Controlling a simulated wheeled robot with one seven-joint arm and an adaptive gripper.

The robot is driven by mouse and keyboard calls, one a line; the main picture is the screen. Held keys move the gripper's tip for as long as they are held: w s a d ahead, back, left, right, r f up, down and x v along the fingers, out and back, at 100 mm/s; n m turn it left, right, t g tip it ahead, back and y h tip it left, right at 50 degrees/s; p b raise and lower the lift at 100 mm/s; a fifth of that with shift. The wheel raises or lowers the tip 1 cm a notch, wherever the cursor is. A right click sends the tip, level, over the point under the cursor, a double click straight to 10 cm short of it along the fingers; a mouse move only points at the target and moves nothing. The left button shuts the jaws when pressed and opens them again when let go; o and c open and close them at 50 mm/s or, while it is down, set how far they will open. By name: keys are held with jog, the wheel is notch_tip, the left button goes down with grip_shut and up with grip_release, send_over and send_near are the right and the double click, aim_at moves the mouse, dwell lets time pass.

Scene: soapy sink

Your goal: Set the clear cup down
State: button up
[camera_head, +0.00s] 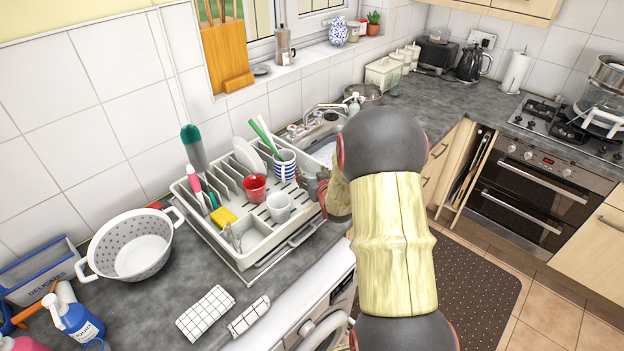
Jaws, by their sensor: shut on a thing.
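My gripper (313,183) is at the right end of the dish rack, by the sink, partly hidden by my own arm. It is shut on a small greyish, see-through thing that appears to be the clear cup (311,165); its outline is hard to make out. I cannot tell whether the cup touches anything below. The dish rack (247,254) holds a red cup (254,187), a pale cup (278,207) and a blue-striped cup (284,166) with green-handled utensils.
The sink (322,150) lies just behind my gripper, with a tap (318,112) at its back. A white colander (135,246) and a checked cloth (205,313) are on the counter at left. Bare counter (160,297) shows between them.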

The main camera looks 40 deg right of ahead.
jog(key=shift+f, duration=1)
jog(key=shift+f+b, duration=0.2)
jog(key=shift+b, duration=0.1)
jog(key=o, duration=1.3)
jog(key=shift+c, duration=0.2)
